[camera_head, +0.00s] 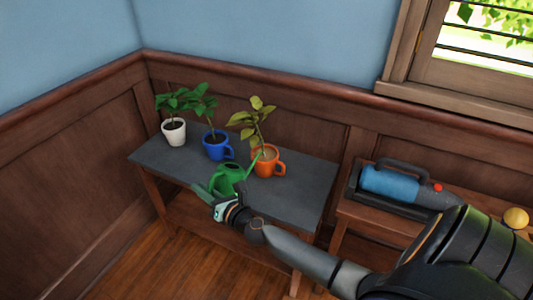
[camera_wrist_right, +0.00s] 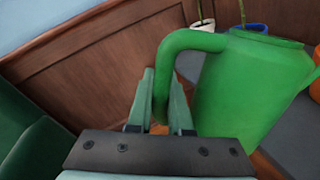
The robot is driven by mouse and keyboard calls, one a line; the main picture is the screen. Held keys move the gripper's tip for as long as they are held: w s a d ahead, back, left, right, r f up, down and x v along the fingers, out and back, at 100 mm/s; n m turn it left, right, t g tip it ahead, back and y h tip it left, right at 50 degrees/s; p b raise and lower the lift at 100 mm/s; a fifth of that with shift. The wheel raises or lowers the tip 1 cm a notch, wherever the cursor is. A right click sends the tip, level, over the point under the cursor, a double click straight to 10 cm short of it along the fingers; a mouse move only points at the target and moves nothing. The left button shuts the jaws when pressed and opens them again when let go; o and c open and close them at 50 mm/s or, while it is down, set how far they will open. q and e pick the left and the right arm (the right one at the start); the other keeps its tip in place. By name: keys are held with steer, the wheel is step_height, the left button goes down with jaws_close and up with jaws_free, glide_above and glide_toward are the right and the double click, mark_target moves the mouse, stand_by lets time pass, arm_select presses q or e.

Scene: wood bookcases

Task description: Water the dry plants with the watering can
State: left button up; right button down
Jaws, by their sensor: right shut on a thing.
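The green watering can (camera_head: 228,178) is over the front edge of the dark-topped table (camera_head: 294,205). My right gripper (camera_head: 207,194) is shut on its handle; the handle shows between the fingers (camera_wrist_right: 160,105) in the right wrist view, with the can body (camera_wrist_right: 250,90) to the right. The spout points up toward the orange mug (camera_head: 268,162), which holds a yellowish, drooping plant (camera_head: 256,120). A blue mug (camera_head: 218,147) holds a green plant (camera_head: 205,104). A white pot (camera_head: 174,132) holds another green plant (camera_head: 172,99). My left gripper is not in view.
A second table (camera_head: 345,212) on the right carries a blue and grey device (camera_head: 390,183) with a handle, and a yellow round thing (camera_head: 515,217). Wood-panelled walls stand behind. The right front of the dark table top is bare.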

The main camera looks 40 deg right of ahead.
steer(key=shift+r, duration=0.25)
steer(key=shift+d, duration=0.1)
stand_by(0.3)
steer(key=shift+w+d+r+p, duration=0.1)
steer(key=shift+r+p, duration=0.1)
steer(key=shift+p, duration=0.2)
stand_by(0.4)
